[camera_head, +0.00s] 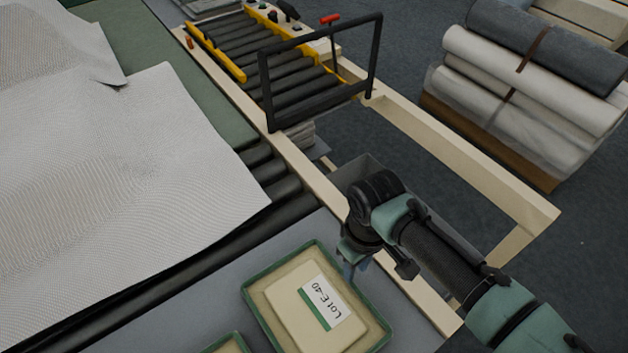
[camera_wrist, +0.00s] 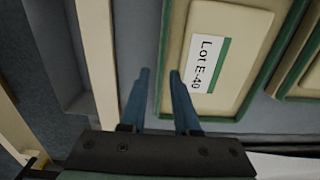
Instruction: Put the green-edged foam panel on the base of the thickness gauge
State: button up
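A cream, block-like panel (camera_head: 295,318) lies in a shallow green-rimmed tray (camera_head: 262,323) at the bottom centre. Its white label reads "Lot E-40" and has a green stripe. In the wrist view, the panel (camera_wrist: 247,55) lies to the right of my fingers, inside the tray's green rim (camera_wrist: 172,30). I cannot tell whether the panel's own edge is green. My gripper (camera_head: 352,268) is by the tray's upper right corner. In the wrist view, my gripper (camera_wrist: 159,76) has two blue fingers apart with nothing between them, near the rim. I cannot make out the thickness gauge.
A second green-rimmed tray (camera_head: 228,345) is partly cut off at the bottom. White wadding sheet (camera_head: 110,190) covers the left over dark rollers. A black frame (camera_head: 320,70) stands by a roller conveyor (camera_head: 245,50).

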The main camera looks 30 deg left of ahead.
notch_tip(320, 180, down, 6)
jog(key=shift+s+a+r+p, duration=0.1)
jog(key=shift+a+r+p, duration=0.1)
jog(key=shift+p, duration=0.7)
jog(key=shift+d, duration=0.1)
jog(key=shift+c, duration=0.3)
grip_shut()
